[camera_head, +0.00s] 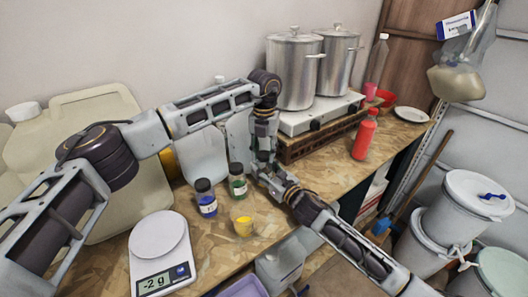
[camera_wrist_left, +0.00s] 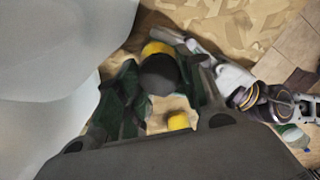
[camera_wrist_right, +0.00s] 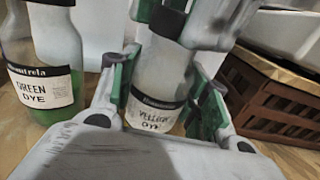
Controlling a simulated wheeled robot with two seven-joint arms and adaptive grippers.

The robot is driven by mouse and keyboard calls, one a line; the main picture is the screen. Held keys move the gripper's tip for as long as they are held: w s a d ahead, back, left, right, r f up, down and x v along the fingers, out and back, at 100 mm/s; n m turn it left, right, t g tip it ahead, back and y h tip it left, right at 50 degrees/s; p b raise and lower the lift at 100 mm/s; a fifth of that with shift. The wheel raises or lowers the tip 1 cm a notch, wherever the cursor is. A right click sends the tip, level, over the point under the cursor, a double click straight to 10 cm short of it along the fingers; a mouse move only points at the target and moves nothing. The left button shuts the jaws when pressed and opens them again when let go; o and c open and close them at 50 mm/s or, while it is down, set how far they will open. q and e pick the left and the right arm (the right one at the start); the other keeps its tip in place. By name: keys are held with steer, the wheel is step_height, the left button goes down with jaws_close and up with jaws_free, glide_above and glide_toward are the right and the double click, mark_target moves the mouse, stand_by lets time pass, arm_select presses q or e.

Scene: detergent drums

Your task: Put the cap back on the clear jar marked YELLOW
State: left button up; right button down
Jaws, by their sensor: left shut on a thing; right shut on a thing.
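The clear jar marked YELLOW (camera_wrist_right: 158,112) stands upright between the fingers of my right gripper (camera_wrist_right: 162,92), which is shut on it. In the head view my right gripper (camera_head: 264,172) hides most of the jar. My left gripper (camera_head: 262,145) is above it, pointing down. It is shut on the dark cap (camera_wrist_left: 160,75), which also shows in the right wrist view (camera_wrist_right: 168,20) at the top of the jar. I cannot tell whether the cap touches or sits on the jar's neck.
The green dye jar (camera_head: 237,181) and blue jar (camera_head: 206,198), both dark-capped, stand left of the grippers. A scale (camera_head: 160,240) reads -2 g. Pots (camera_head: 294,70) stand on a stove behind; a red bottle (camera_head: 364,136) is right.

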arm_select(q)
steer(key=m, duration=1.1)
steer(key=shift+a, duration=0.1)
steer(key=m, duration=0.6)
steer(key=shift+w+m, duration=0.1)
steer(key=shift+m, duration=0.2)
steer(key=m, duration=0.5)
steer(key=o, duration=1.1)
steer(key=shift+o, duration=0.2)
steer(key=shift+r, duration=2.2)
steer(key=shift+c, duration=0.2)
